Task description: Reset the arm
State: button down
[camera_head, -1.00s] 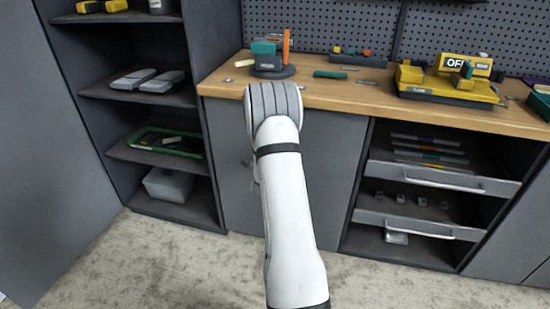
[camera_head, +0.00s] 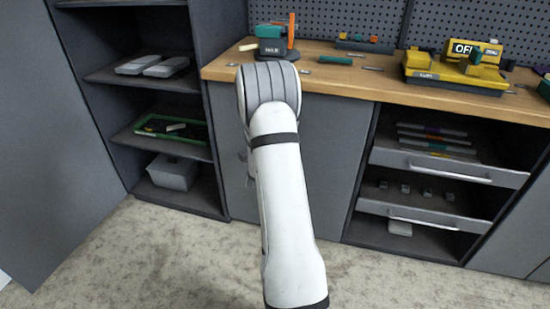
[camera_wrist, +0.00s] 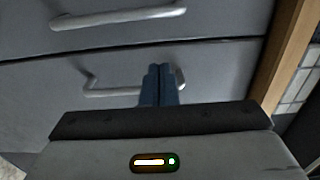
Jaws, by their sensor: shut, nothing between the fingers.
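My gripper (camera_wrist: 158,72) shows in the wrist view with its two blue fingers together and nothing between them. It points at grey drawer fronts with two bar handles, an upper handle (camera_wrist: 118,17) and a lower handle (camera_wrist: 105,92). The fingertips overlap the right part of the lower handle in the picture; I cannot tell whether they touch it. In the head view my white arm stands in front of the grey cabinet door (camera_head: 335,150), and its bent grey joint is near the bench's front edge. The gripper itself is hidden there.
The wooden bench top (camera_head: 345,78) carries a round-based fixture (camera_head: 270,48) and a yellow device marked OFF (camera_head: 458,68). Two open drawers with handles (camera_head: 450,172) jut out at the right. A dark shelf unit (camera_head: 150,75) stands at left. The carpet is clear in front.

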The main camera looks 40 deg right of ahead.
jog(key=v, duration=0.8)
jog(key=shift+s+a, duration=0.25)
